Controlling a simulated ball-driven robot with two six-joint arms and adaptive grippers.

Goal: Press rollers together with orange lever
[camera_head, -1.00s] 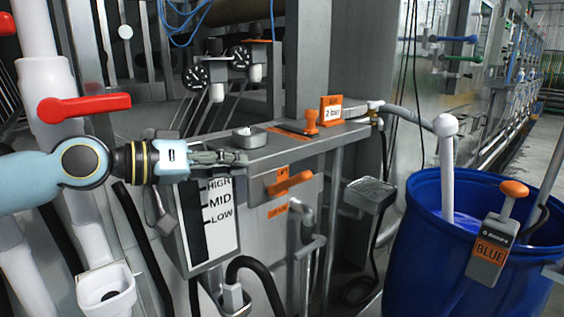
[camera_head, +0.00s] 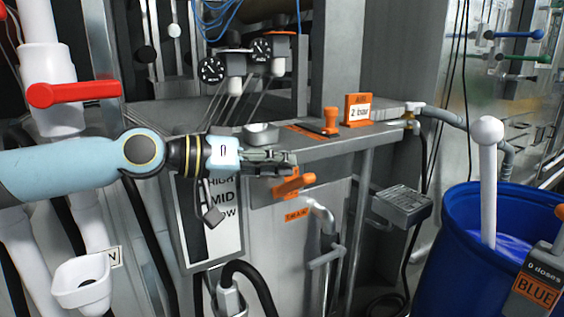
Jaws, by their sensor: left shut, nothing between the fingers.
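An orange lever (camera_head: 294,186) sticks out of the grey cabinet's front face, near its top edge, with its handle angled up to the right. A second, upright orange lever (camera_head: 331,120) stands on the cabinet top beside the orange "AIR 2 bar" sign (camera_head: 358,109). My left gripper (camera_head: 291,165) is shut and empty. In the picture its fingertips lie just above the front lever and overlap the cabinet's edge; I cannot tell whether they touch. A dark brown cylinder, perhaps a roller (camera_head: 255,8), is cut off at the top. My right gripper is not in view.
A HIGH/MID/LOW gauge (camera_head: 222,220) is below my left gripper. A red-handled valve (camera_head: 75,93) is at the left. A blue barrel (camera_head: 460,270) with a white-knobbed rod stands at the right. A grey box (camera_head: 402,205) is right of the cabinet.

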